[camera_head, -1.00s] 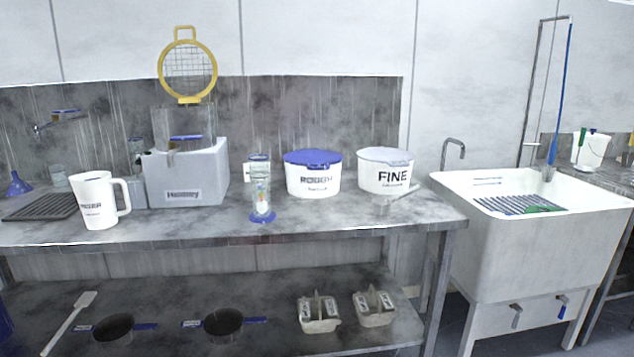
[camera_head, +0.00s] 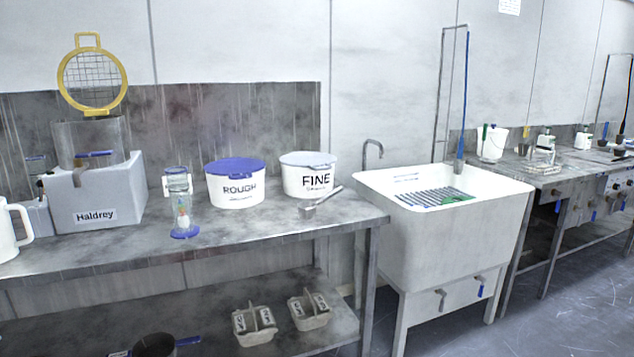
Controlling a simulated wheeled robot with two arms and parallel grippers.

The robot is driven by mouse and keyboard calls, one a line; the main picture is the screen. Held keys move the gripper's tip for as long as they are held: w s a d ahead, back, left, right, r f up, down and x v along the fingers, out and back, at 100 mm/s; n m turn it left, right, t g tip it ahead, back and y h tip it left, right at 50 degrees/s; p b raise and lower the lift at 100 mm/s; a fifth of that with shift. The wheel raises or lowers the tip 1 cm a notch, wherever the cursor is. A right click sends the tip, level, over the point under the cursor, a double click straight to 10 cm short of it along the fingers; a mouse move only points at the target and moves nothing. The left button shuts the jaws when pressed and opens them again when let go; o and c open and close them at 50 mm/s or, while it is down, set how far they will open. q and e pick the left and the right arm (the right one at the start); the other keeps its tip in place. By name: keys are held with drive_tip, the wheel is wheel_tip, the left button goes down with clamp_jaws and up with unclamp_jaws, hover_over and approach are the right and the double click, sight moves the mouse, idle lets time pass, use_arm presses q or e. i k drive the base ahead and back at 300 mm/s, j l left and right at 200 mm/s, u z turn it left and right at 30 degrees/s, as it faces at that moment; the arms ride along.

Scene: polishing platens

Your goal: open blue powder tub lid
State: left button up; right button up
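The blue powder tub (camera_head: 237,189) is white, marked ROUGH, and stands on the metal bench in the head view. Its blue lid (camera_head: 235,166) sits on top and looks closed. A second white tub (camera_head: 309,178), marked FINE, stands just right of it with a pale grey lid. Neither of my grippers shows in the head view.
A clear cylinder with a blue base (camera_head: 181,205) stands left of the tub. A metal scoop (camera_head: 318,204) lies near the bench's right end. A grey Haldrey box (camera_head: 95,197) stands further left.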

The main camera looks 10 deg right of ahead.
sight(238, 166)
drive_tip(key=i+l+u, duration=0.2)
drive_tip(key=i, duration=0.3)
drive_tip(key=i+l+u, duration=0.15)
drive_tip(key=i+l, duration=0.2)
drive_tip(key=i, duration=0.1)
